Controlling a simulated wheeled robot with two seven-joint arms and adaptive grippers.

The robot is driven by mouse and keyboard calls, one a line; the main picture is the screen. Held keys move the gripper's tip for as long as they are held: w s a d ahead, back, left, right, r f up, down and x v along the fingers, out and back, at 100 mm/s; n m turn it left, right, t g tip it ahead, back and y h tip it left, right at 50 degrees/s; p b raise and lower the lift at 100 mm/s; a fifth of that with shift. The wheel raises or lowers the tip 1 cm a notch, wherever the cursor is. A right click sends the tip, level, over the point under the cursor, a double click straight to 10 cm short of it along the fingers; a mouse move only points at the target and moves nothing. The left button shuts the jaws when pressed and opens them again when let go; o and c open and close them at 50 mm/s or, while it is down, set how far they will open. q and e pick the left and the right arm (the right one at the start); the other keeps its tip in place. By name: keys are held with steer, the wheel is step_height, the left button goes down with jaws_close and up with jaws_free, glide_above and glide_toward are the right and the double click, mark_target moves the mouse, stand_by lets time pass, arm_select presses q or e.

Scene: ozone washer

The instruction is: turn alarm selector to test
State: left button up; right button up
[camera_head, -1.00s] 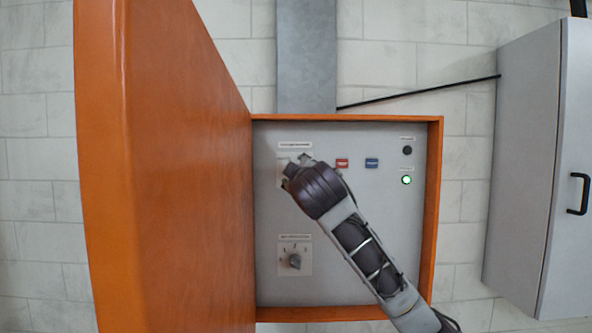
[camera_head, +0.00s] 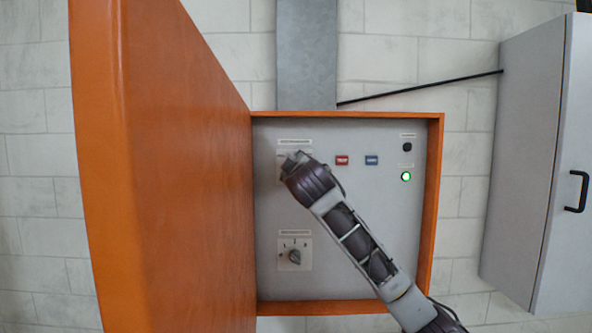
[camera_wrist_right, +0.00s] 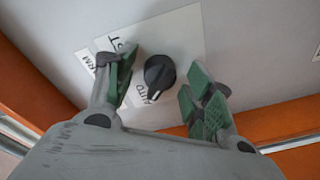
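The alarm selector, a black round knob (camera_wrist_right: 160,73) on a white plate (camera_wrist_right: 165,35), shows in the right wrist view. Its white pointer mark faces the lettering that appears to read AUTO. Other lettering beginning with T is at the plate's upper left, partly hidden by a finger. My right gripper (camera_wrist_right: 162,66) is open, one green-padded finger on each side of the knob, with visible gaps. In the head view my right gripper (camera_head: 291,162) covers the upper-left selector of the grey panel (camera_head: 345,215). My left gripper is out of view.
A lower selector (camera_head: 294,256) marked 1 to 3 sits below. A red button (camera_head: 342,160), blue button (camera_head: 372,160), black button (camera_head: 407,147) and lit green lamp (camera_head: 406,176) are to the right. The open orange door (camera_head: 175,170) stands left; a grey cabinet (camera_head: 525,160) is right.

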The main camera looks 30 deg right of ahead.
steer(key=c, duration=0.9)
steer(key=shift+f+m+b, duration=0.2)
steer(key=shift+m+b, duration=0.9)
steer(key=shift+m, duration=0.4)
steer(key=m+b, duration=0.2)
steer(key=m, duration=0.1)
steer(key=shift+a+m+h, duration=0.1)
steer(key=shift+m+h, duration=0.2)
steer(key=shift+m, duration=0.1)
steer(key=m+b, duration=0.2)
steer(key=m, duration=0.4)
steer(key=shift+w+f+h+b, duration=0.1)
steer(key=shift+h+b, duration=0.25)
steer(key=shift+h, duration=0.05)
steer(key=m+b, duration=0.1)
steer(key=m, duration=0.3)
steer(key=shift+h, duration=0.3)
steer(key=shift+m, duration=1.1)
steer(key=shift+h, duration=0.3)
